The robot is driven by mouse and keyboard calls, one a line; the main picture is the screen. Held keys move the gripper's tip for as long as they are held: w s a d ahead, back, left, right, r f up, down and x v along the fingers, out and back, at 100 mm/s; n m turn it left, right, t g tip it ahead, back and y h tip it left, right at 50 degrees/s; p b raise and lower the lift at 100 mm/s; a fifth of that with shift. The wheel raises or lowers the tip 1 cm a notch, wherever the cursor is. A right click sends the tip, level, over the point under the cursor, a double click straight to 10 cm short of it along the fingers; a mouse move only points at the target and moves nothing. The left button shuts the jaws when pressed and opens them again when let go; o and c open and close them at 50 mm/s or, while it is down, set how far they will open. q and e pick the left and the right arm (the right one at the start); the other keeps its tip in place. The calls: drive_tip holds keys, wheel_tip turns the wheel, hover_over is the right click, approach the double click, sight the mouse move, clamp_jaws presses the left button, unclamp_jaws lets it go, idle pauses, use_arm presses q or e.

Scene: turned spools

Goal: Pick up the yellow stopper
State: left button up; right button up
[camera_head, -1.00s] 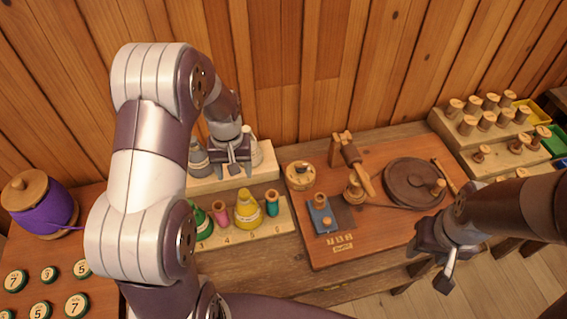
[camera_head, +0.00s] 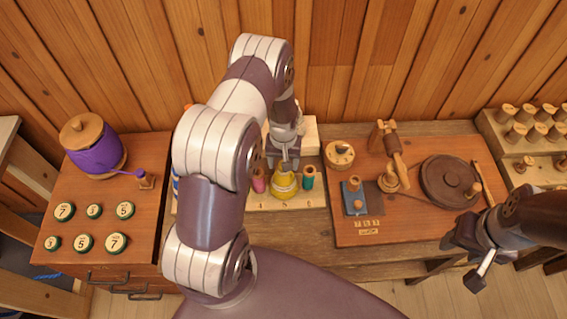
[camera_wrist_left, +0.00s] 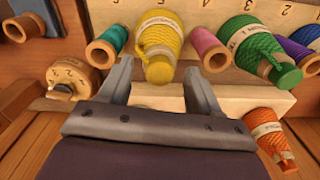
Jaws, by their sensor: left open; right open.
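The yellow stopper (camera_head: 284,187) appears to be the yellow cone-shaped piece with a pale label, standing in the numbered wooden rack (camera_head: 275,203). In the left wrist view the yellow stopper (camera_wrist_left: 160,38) is at top centre, its narrow end towards me. My left gripper (camera_head: 284,166) is open and empty, close above it. In the wrist view the left gripper's fingertips (camera_wrist_left: 158,78) lie either side of its narrow end; I cannot tell whether they reach around it. My right gripper (camera_head: 464,262) is open and empty at the right, past the bench's front edge.
A teal spool (camera_wrist_left: 113,36) and a pink spool (camera_wrist_left: 208,48) flank the yellow piece. A green cone (camera_wrist_left: 262,45) stands beyond the pink one. A round wooden dial piece (camera_wrist_left: 75,77) is left of the left finger.

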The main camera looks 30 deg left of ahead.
use_arm(q)
drive_tip(key=shift+w, duration=0.1)
drive_tip(key=c, duration=1.1)
drive_tip(key=shift+r, duration=0.1)
